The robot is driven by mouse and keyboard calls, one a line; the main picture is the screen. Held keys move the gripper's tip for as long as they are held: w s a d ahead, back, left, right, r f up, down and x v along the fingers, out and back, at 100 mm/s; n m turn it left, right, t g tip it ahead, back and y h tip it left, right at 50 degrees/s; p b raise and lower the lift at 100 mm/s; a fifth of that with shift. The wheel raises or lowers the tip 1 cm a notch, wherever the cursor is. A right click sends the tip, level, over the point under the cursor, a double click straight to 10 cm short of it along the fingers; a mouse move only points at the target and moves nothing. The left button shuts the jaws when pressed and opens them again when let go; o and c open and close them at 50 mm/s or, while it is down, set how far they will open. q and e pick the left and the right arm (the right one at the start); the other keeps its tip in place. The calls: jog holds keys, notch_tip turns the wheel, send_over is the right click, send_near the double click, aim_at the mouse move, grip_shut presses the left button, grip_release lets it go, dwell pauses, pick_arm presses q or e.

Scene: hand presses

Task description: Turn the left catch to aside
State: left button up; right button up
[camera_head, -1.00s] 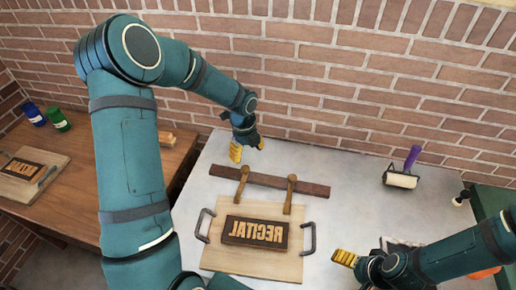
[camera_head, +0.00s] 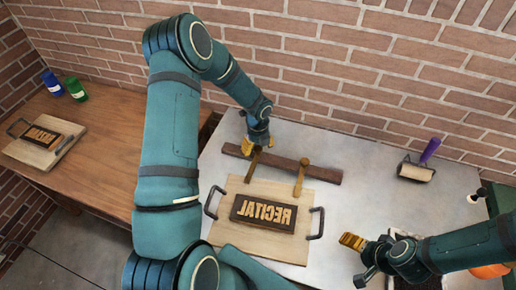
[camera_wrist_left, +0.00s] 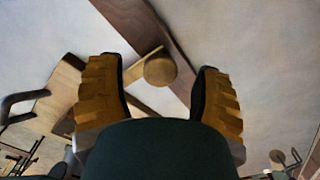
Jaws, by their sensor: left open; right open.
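The left catch (camera_head: 252,164) is a wooden lever with a round knob, mounted on the dark wooden bar (camera_head: 323,176) and pointing from the bar toward the board (camera_head: 229,239). In the left wrist view its knob (camera_wrist_left: 160,71) lies between my left gripper's fingers. My left gripper (camera_head: 256,146) is open around or just above the knob; contact cannot be told. The right catch (camera_head: 301,178) also points toward the board. The board carries a dark block (camera_head: 263,213) with raised mirrored letters. My right gripper (camera_head: 353,242) is open and empty, to the right of the board.
The board has dark handles on its left (camera_head: 214,202) and right (camera_head: 317,223). A roller with a purple handle (camera_head: 430,151) lies at the right. A wooden side table (camera_head: 110,150) holds another board and jars. The brick wall (camera_head: 330,80) closes the back.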

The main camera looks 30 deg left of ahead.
pick_arm(q)
jog(key=shift+f, duration=0.55)
grip_shut()
